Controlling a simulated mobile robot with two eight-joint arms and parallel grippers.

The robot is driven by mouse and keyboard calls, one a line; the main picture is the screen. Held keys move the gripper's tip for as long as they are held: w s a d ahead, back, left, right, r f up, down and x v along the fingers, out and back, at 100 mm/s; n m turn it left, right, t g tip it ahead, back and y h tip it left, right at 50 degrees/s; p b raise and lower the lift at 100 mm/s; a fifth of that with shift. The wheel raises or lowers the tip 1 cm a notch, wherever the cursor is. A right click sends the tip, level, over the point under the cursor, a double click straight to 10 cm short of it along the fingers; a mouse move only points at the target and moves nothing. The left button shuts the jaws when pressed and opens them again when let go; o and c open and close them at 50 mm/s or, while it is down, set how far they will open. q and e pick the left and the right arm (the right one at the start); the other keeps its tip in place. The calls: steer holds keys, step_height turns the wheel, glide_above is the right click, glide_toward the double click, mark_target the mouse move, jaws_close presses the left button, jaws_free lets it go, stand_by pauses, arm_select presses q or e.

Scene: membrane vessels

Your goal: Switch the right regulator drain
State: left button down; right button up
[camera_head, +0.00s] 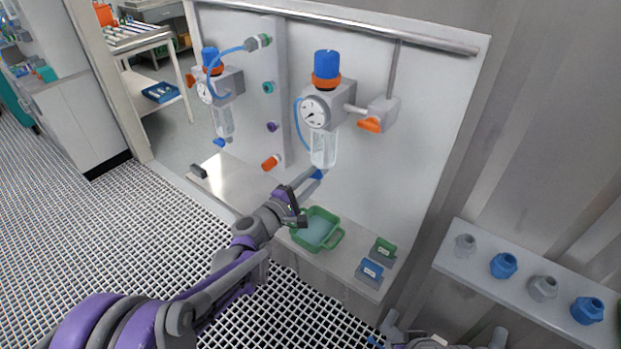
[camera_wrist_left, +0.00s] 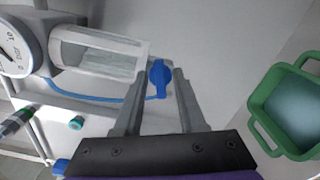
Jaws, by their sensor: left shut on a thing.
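The right regulator (camera_head: 327,105) is mounted on the white panel, with a blue knob on top, a round gauge and a clear bowl (camera_head: 323,148). The bowl shows large in the left wrist view (camera_wrist_left: 95,52). Its blue drain (camera_head: 318,174) is at the bowl's lower end. In the left wrist view the drain (camera_wrist_left: 160,76) sits between my two fingertips. My left gripper (camera_head: 311,181) is shut on it, reaching from below left.
A green tray (camera_head: 338,238) holding pale liquid stands on the ledge below the drain. Two small labelled blocks, green (camera_head: 382,250) and blue (camera_head: 369,272), stand to its right. The left regulator (camera_head: 228,82) hangs on the same panel. A shelf with several fittings (camera_head: 503,265) is at the right.

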arm_select(q)
steer(key=shift+f+m+p, duration=0.1)
steer(key=shift+m+p, duration=0.25)
steer(key=shift+m, duration=1.45)
steer(key=c, duration=0.9)
jaws_free()
steer(key=shift+o, duration=0.2)
steer(key=v, duration=1.1)
steer(key=shift+b, duration=0.45)
steer(key=shift+d, duration=0.1)
